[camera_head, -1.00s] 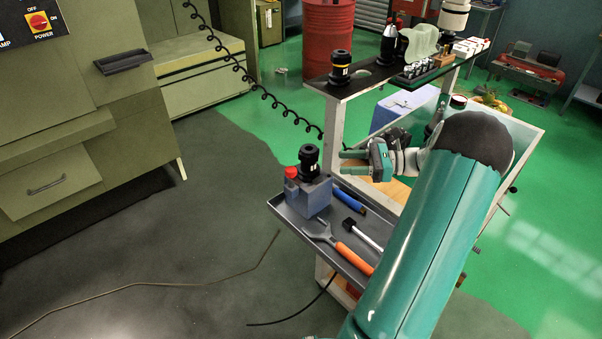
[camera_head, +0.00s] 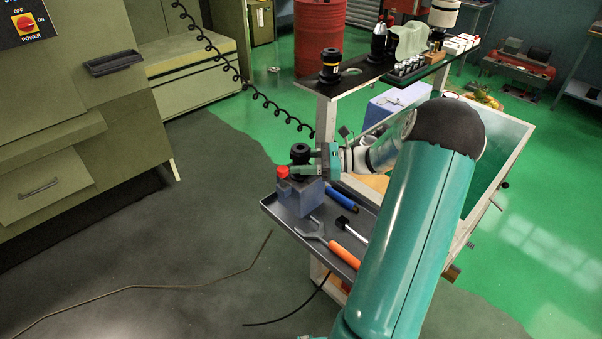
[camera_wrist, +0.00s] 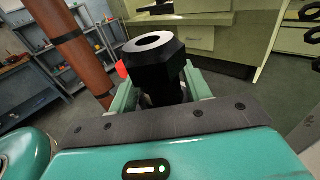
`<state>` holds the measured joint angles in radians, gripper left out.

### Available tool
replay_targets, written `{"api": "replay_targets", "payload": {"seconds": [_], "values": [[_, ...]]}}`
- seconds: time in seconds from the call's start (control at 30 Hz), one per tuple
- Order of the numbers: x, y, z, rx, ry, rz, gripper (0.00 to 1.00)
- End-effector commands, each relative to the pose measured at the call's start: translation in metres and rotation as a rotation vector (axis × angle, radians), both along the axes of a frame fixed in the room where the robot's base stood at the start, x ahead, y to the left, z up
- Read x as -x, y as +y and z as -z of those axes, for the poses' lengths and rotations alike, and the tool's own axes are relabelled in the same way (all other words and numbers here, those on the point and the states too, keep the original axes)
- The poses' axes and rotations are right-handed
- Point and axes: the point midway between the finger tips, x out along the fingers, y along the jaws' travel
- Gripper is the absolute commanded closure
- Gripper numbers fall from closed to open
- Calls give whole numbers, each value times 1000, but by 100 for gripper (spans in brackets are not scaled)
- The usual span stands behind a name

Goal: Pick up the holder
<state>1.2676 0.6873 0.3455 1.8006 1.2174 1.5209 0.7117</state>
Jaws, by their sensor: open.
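The black holder (camera_head: 299,151) stands upright on a blue-grey block with a red knob (camera_head: 296,197), at the far end of the cart's grey tray. In the wrist view the holder (camera_wrist: 154,66) has a hexagonal upper part with a pale round opening on top. My gripper (camera_head: 306,176) is at the holder, its fingers level and on either side of it. In the wrist view the open fingers of my gripper (camera_wrist: 158,88) flank the holder's lower part. I cannot tell whether they touch it.
The grey tray (camera_head: 283,218) also holds a blue-handled tool (camera_head: 341,198), a hammer-like tool (camera_head: 350,230) and an orange-handled fork tool (camera_head: 343,254). The black upper shelf (camera_head: 350,79) carries another black holder (camera_head: 331,65) and several items. A coiled black cable (camera_head: 236,72) hangs behind the cart.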

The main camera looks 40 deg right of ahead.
Motion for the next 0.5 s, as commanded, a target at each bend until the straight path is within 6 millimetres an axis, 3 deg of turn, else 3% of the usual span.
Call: {"api": "replay_targets", "payload": {"seconds": [0.07, 0.3, 0.5], "values": [[0, 0, 0, 0, 0, 0, 52], [0, 0, 0, 0, 0, 0, 99], [0, 0, -2, 1, -4, 0, 100]]}}
